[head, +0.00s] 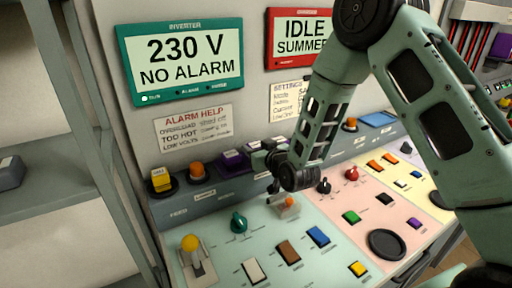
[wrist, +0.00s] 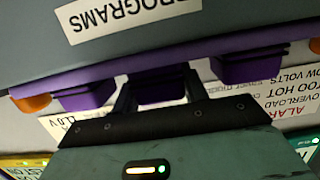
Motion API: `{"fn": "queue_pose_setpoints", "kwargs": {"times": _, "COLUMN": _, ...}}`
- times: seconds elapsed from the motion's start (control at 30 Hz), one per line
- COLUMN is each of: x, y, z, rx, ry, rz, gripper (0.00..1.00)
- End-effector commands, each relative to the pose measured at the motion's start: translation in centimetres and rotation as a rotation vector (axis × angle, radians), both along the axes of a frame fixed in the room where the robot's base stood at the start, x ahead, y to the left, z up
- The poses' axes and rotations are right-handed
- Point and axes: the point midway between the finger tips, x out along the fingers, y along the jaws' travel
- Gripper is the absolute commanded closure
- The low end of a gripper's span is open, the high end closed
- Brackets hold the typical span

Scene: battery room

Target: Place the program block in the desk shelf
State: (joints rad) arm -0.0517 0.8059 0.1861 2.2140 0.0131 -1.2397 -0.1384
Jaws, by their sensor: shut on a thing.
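In the wrist view, a purple program block (wrist: 160,92) is between the two fingers of my gripper (wrist: 161,88), which is shut on it. Two similar purple blocks, a left one (wrist: 87,97) and a right one (wrist: 250,65), flank it along the purple-edged desk shelf (wrist: 90,74). The shelf's "PROGRAMS" label appears upside down. In the head view, my gripper (head: 264,160) is low at the raised back ledge of the desk, beside a purple block (head: 233,160) with a white label. My gripper mostly hides the held block there; I cannot tell whether it rests on the shelf.
The desk top (head: 213,222) carries coloured buttons, a green knob (head: 239,222) and a yellow-topped lever (head: 191,243). A yellow button (head: 161,180) and an orange button (head: 197,172) are left on the ledge. A grey rack (head: 50,180) stands at far left.

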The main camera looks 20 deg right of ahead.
Motion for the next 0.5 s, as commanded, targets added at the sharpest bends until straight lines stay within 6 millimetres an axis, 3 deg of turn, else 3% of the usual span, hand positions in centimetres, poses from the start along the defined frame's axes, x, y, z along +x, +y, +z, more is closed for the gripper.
{"fn": "queue_pose_setpoints", "kwargs": {"times": 0.43, "x": 0.01, "y": 0.01, "z": -0.74, "rx": 0.0, "ry": -0.001, "rz": 0.0, "gripper": 0.8}}
{"fn": "queue_pose_setpoints", "kwargs": {"times": 0.47, "x": 0.0, "y": 0.01, "z": -0.73, "rx": 0.0, "ry": -0.001, "rz": 0.0, "gripper": 0.54}}
{"fn": "queue_pose_setpoints", "kwargs": {"times": 0.5, "x": 0.01, "y": 0.01, "z": -0.61, "rx": 0.0, "ry": -0.001, "rz": 0.0, "gripper": 0.43}}
